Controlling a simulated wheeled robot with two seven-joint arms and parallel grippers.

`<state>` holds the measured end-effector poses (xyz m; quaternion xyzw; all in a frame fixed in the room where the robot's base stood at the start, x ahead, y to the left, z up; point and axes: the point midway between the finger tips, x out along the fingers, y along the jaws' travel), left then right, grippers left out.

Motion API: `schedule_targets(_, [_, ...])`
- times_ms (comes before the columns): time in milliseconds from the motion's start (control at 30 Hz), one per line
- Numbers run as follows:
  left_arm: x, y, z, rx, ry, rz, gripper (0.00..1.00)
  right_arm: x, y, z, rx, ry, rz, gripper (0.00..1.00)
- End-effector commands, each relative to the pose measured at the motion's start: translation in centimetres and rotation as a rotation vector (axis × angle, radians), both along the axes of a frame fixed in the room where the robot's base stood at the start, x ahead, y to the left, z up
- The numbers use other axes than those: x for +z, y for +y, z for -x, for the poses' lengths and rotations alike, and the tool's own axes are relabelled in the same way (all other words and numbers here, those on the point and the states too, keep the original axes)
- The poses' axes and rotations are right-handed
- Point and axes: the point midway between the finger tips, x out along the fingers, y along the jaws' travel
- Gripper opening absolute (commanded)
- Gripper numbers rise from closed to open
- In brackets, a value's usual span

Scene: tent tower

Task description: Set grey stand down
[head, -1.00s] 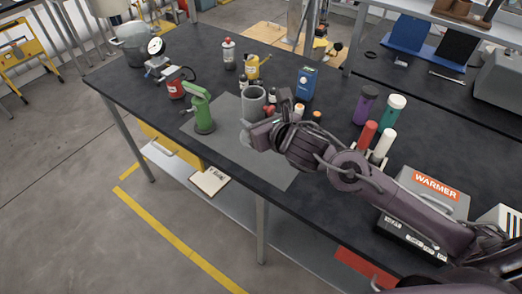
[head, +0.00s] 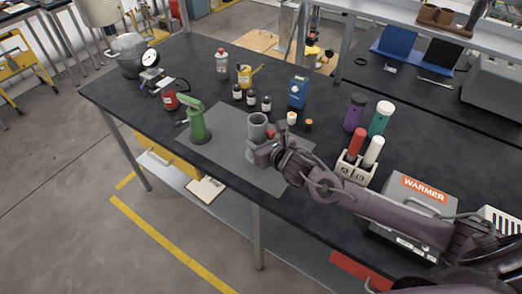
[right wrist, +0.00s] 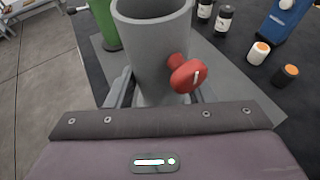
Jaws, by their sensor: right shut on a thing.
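The grey stand (head: 257,125) is an upright, open-topped grey cylinder with a red knob. It is over the grey mat (head: 232,161) on the dark bench. My right gripper (head: 265,153) is shut on the stand from the front right. In the right wrist view the stand (right wrist: 152,45) is between the fingers (right wrist: 155,95), with its red knob (right wrist: 188,75) to the right. Its base is hidden by my gripper, so I cannot tell whether it touches the mat. My left gripper is not in view.
A green tool (head: 198,122) stands left of the grey stand. Several dark bottles (head: 252,98) and a blue box (head: 298,92) are behind it. The mat's front part is clear.

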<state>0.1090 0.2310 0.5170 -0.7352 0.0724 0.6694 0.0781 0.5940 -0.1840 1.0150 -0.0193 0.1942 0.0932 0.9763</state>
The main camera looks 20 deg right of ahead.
Motion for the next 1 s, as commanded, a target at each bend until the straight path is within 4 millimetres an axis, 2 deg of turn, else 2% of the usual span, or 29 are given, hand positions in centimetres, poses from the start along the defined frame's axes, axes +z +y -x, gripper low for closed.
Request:
schedule_targets(167, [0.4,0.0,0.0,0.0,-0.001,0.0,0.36,-1.4,0.0,-0.1,0.0,-0.002,-0.003,0.12])
schedule_targets(433, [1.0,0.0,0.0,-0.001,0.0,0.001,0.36,-4.8,0.0,0.0,0.0,-0.001,-0.001,0.12])
schedule_targets(833, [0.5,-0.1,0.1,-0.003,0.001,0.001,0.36,-5.5,0.0,-0.1,0.001,-0.003,-0.001,0.12])
schedule_targets(867, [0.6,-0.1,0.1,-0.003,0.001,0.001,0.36,-5.4,0.0,0.0,0.001,-0.001,-0.001,0.51])
schedule_targets(1000, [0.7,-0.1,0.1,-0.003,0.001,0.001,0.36,-5.4,0.0,0.0,0.001,-0.001,-0.001,0.69])
